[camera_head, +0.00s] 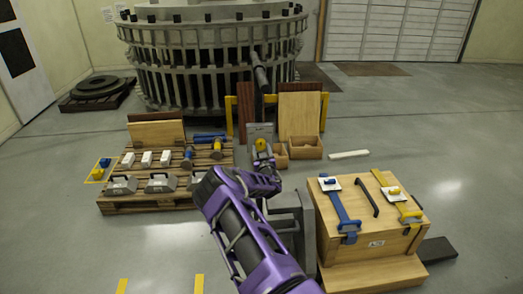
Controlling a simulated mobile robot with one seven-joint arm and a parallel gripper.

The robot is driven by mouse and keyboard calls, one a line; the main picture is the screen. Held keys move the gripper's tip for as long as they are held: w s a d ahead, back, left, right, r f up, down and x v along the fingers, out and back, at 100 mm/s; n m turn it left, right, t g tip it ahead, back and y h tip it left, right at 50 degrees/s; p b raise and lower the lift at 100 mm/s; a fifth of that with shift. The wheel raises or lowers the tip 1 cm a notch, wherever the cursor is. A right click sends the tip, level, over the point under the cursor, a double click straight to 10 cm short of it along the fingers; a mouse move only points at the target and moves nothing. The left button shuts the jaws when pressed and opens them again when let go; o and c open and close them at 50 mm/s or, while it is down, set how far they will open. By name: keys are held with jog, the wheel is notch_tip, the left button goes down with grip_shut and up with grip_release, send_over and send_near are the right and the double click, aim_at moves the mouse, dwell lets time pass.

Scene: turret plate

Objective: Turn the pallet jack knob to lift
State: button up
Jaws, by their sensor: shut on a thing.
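A small yellow knob (261,145) shows in the middle of the head view, in front of a grey upright panel (259,130), which seems to be part of the pallet jack. My gripper (262,153) is at the end of my purple arm, right at the knob, and is shut on it. The fingers are small and partly hidden, so their exact hold on the knob is hard to make out. My arm and wrist cover the area below the panel.
A wooden pallet (130,203) with grey cases and tools stands at left. A wooden crate (365,240) with blue and yellow tools stands at right. A large round ribbed structure (180,75) stands behind. Open floor lies at far right.

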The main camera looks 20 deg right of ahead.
jog(key=shift+b, duration=0.3)
jog(key=n+b, duration=0.1)
jog(key=b, duration=0.1)
jog(key=n+b, duration=0.1)
jog(key=shift+f+n+b, duration=0.3)
jog(key=shift+b, duration=0.1)
jog(key=n+b, duration=0.2)
jog(key=b, duration=0.1)
jog(key=shift+n, duration=0.3)
jog(key=shift+r+n+b, duration=0.25)
jog(key=shift+n+b, duration=0.65)
jog(key=shift+n, duration=1.3)
jog(key=o, duration=1.4)
jog(key=shift+r, duration=0.1)
jog(key=shift+c, duration=0.2)
